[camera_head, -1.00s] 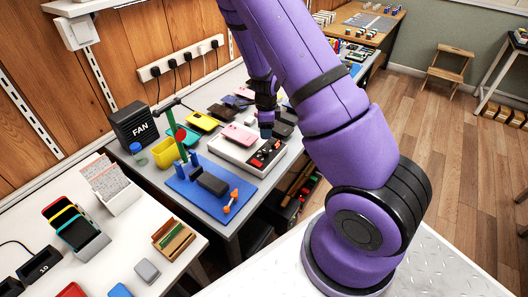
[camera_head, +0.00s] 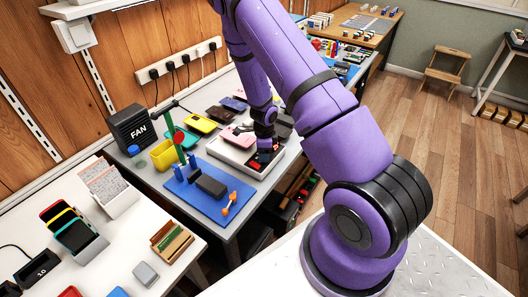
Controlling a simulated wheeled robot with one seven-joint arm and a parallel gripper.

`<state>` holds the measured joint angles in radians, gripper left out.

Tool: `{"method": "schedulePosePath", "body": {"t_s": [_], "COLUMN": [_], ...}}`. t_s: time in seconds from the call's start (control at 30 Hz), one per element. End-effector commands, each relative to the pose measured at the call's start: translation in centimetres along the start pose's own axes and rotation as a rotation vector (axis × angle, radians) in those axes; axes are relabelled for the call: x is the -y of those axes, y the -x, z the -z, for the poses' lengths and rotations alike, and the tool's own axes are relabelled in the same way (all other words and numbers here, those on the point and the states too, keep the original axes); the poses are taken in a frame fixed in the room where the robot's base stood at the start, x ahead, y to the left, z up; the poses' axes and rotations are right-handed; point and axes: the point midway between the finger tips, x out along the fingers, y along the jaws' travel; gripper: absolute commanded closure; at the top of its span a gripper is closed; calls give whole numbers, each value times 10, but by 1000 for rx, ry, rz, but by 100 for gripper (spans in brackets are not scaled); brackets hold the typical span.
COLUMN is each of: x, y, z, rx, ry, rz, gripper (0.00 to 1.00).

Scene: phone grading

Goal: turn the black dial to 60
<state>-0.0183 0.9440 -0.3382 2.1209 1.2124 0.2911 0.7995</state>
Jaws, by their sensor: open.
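My gripper (camera_head: 265,150) reaches down over the right end of a white tray (camera_head: 226,155) on the grey bench. Its fingers are small and dark here. A black and red item (camera_head: 256,162) lies in the tray right under the fingertips, and I cannot tell whether they touch it. I cannot make out a black dial or any scale marks for certain; one may be hidden by the gripper. No held object shows at the gripper.
A blue mat (camera_head: 205,203) with a dark block (camera_head: 211,185) is in front. A black fan box (camera_head: 132,128) stands at the wall. Yellow (camera_head: 201,123) and dark phones lie farther back.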

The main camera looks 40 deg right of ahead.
Motion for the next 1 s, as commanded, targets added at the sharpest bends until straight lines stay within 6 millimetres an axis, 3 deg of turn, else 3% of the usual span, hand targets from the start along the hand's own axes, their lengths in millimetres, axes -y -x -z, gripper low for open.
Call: {"method": "schedulePosePath", "body": {"t_s": [0.07, 0.3, 0.67, 1.0], "x": [0, 0, 0, 1], "y": [0, 0, 1, 1], "z": [0, 0, 0, 0], "rx": [0, 0, 0, 2], "ry": [0, 0, 52, 290], "rz": [0, 0, 1, 1], "gripper": [45, 94, 94, 94]}}
